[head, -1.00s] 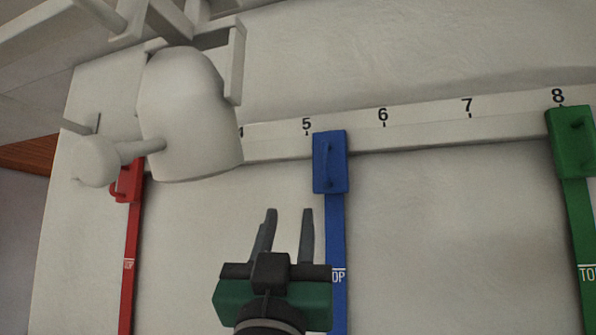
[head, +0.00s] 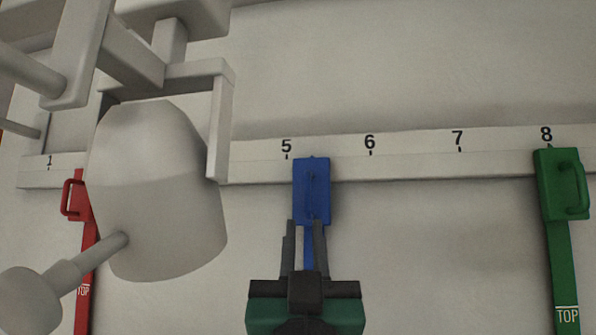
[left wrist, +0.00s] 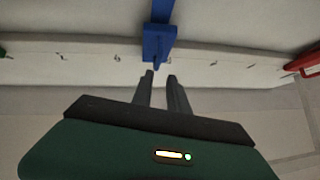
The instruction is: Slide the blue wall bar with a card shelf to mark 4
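The blue wall bar (head: 311,185) hangs from the numbered white rail, its head block a little right of mark 5. A raised grip shows on the block. In the left wrist view the blue bar (left wrist: 158,42) lies just beyond the fingertips. My left gripper (head: 305,225) is open, with its two fingers apart at the lower end of the blue block. The fingers also show apart in the left wrist view (left wrist: 160,78). I cannot tell whether they touch the bar. Mark 4 is hidden in the head view. No card shelf can be made out. My right gripper is not in view.
A red bar (head: 77,195) hangs near the left end of the rail (head: 415,165), a green bar (head: 563,185) at mark 8. A large pale rounded form (head: 160,190) covers the rail left of mark 5. The rail is clear between blue and green.

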